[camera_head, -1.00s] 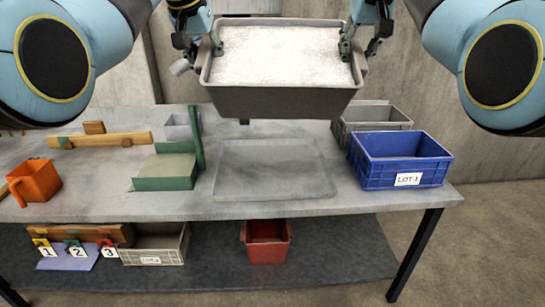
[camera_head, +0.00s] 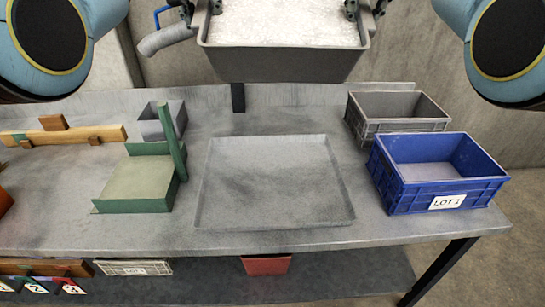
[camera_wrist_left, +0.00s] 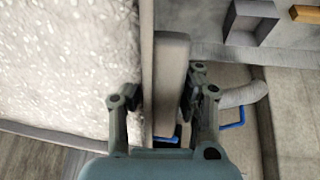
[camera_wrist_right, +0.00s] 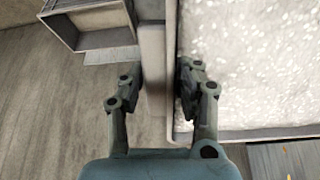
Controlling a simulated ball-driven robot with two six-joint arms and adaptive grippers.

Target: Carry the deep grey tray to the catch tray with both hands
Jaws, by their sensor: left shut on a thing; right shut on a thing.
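The deep grey tray (camera_head: 285,64) is full of white grain and hangs in the air above the back of the bench. My right gripper (camera_head: 364,8) is shut on its right wall; in the right wrist view the fingers (camera_wrist_right: 160,85) straddle the wall (camera_wrist_right: 153,60). My left gripper (camera_wrist_left: 160,95) is shut on the opposite wall (camera_wrist_left: 171,70) in the left wrist view; at the top of the head view only a little of it shows. The catch tray, a shallow grey tray (camera_head: 275,185), lies empty on the bench in front of the held tray.
A blue LOT 1 crate (camera_head: 440,180) and a grey crate (camera_head: 400,105) stand right of the catch tray. A green-walled stand (camera_head: 140,190) and a small grey box (camera_head: 160,120) stand left. A grey pipe (camera_head: 165,38) is behind, left of the held tray.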

